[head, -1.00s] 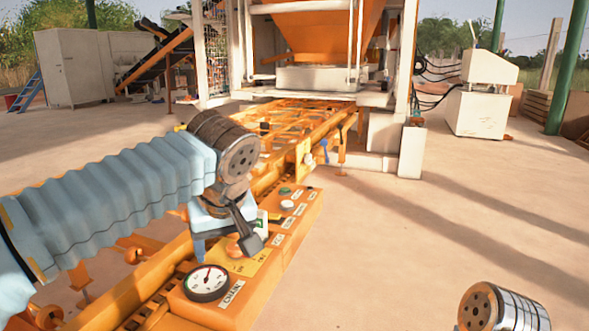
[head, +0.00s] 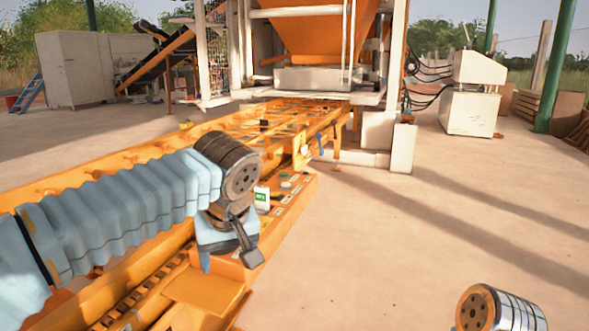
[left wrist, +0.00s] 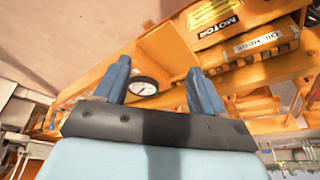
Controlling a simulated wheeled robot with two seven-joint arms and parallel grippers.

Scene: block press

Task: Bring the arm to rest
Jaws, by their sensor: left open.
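My left arm comes in from the left in the head view. Its gripper (head: 228,258) is open and empty, pointing down over the orange control box (head: 301,197). In the left wrist view both blue fingers of the left gripper (left wrist: 160,84) stand apart with nothing between them. Beyond them in that view are a round white gauge (left wrist: 142,86) and an orange panel with a yellow MOTOR label (left wrist: 217,20). I cannot tell whether the gripper touches the box. My right gripper is out of view; a metal arm part shows at the lower right.
A long orange conveyor frame (head: 130,158) runs under my left arm to the block press with its orange hopper (head: 322,40). A white machine cabinet (head: 468,112) stands at the right back. The concrete floor (head: 420,235) right of the frame is clear.

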